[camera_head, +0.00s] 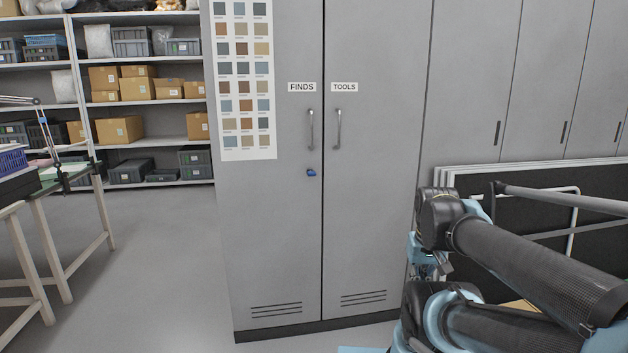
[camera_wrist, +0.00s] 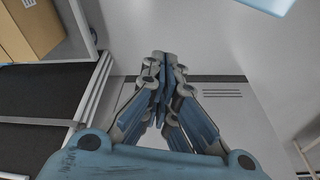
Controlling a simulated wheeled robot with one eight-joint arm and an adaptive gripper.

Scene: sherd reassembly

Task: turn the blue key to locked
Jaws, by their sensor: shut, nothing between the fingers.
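The blue key (camera_head: 311,173) is small and sits in the lock of the left cabinet door, labelled FINDS (camera_head: 270,230), just below that door's handle (camera_head: 311,130). It is too small to read which way it is turned. My gripper (camera_wrist: 160,62) shows in the wrist view with its fingers together and nothing between them. It is well away from the key. In the head view my arm is folded at the lower right, to the right of the cabinet, and hides most of the gripper. The key does not show in the wrist view.
The TOOLS door (camera_head: 375,220) is shut beside the FINDS door. A colour chart (camera_head: 244,150) hangs on the left door. White-edged dark panels (camera_head: 480,172) lean behind my arm. A table (camera_head: 75,173) stands at left. The floor (camera_head: 160,260) before the cabinet is clear.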

